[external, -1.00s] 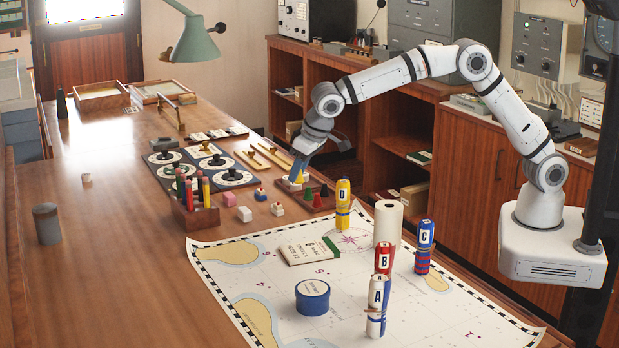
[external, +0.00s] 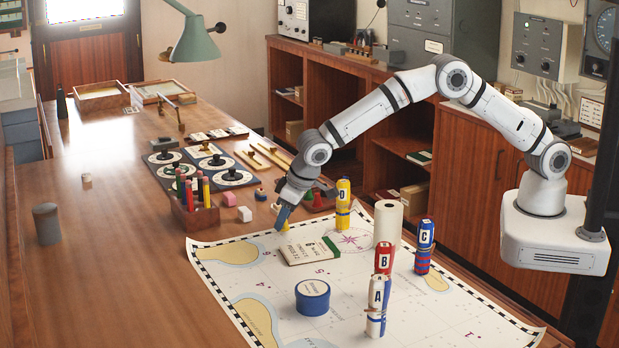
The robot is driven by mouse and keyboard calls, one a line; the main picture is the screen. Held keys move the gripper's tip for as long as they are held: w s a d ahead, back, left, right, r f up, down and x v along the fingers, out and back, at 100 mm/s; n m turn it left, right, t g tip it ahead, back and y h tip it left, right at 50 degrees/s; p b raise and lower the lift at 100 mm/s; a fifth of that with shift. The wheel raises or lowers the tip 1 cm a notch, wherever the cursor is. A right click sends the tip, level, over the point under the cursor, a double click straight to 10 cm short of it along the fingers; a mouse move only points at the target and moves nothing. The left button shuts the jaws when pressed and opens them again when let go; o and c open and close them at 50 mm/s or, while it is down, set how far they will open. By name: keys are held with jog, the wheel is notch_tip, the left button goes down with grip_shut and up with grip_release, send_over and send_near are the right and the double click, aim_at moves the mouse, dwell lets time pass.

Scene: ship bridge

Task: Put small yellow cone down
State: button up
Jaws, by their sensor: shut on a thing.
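My gripper (external: 282,218) points down at the upper edge of the chart (external: 240,297). It is shut on the small yellow cone (external: 285,226), of which only a small yellow patch shows below the fingers. The cone is at or just above the chart; I cannot tell if it touches. A dark red tray (external: 322,208) with a red and a green cone stands to the right behind my gripper, partly hidden by it.
A green-and-white booklet (external: 308,251) lies close in front on the chart. A yellow rolled flag D (external: 343,204) stands to the right, a blue round tin (external: 312,297) nearer. Small blocks (external: 244,214) and a pencil box (external: 196,217) are left. Chart at left is clear.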

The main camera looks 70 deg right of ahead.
jog(key=shift+f, duration=0.2)
jog(key=shift+f, duration=0.15)
jog(key=o, duration=1)
jog(key=shift+c, duration=0.2)
